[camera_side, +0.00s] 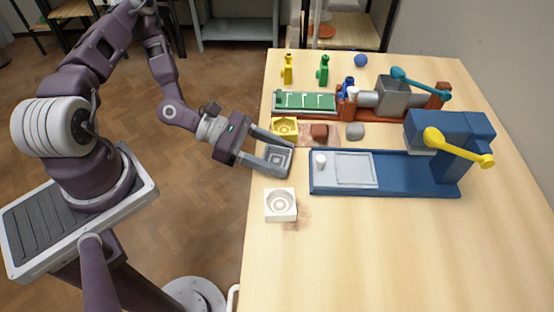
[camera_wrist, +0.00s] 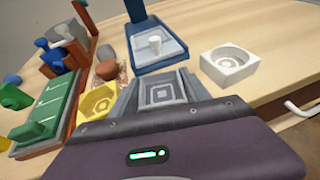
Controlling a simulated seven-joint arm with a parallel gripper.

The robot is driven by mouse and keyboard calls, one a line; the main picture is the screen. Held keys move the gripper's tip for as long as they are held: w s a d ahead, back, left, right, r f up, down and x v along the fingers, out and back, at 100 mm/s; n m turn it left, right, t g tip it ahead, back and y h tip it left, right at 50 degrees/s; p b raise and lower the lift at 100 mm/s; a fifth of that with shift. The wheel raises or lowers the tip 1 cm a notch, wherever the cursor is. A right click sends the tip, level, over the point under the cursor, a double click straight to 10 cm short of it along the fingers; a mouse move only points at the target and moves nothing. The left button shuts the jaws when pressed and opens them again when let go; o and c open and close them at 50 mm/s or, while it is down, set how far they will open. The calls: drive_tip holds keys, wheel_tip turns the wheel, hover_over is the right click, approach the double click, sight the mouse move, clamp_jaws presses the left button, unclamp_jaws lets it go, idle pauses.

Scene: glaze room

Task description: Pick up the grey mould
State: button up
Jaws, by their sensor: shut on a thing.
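The grey mould (camera_side: 278,158) is a square block with a stepped square hollow. It is at the table's left edge in the side view, between the yellow mould and the white mould. My gripper (camera_side: 275,160) is shut on it, with a finger along each of two opposite sides. In the wrist view the grey mould (camera_wrist: 162,94) sits between the fingers, hollow facing the camera. I cannot tell whether its underside touches the table.
A yellow mould (camera_side: 285,128) is close behind, and a white mould (camera_side: 280,204) stands in front. A blue press (camera_side: 395,188) is to the right. Brown (camera_side: 319,130) and grey lumps (camera_side: 355,131) lie behind. The front right table (camera_side: 420,250) is clear.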

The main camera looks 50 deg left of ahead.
sight(280, 157)
wheel_tip(280, 157, up, 10)
drive_tip(key=w, duration=0.1)
drive_tip(key=w+a+r+n+t+y, duration=0.6)
drive_tip(key=w+a+r+n+y, duration=0.5)
drive_tip(key=w, duration=0.4)
drive_tip(key=shift+a+y, duration=0.3)
drive_tip(key=shift+a, duration=0.3)
drive_tip(key=shift+w+r, duration=0.1)
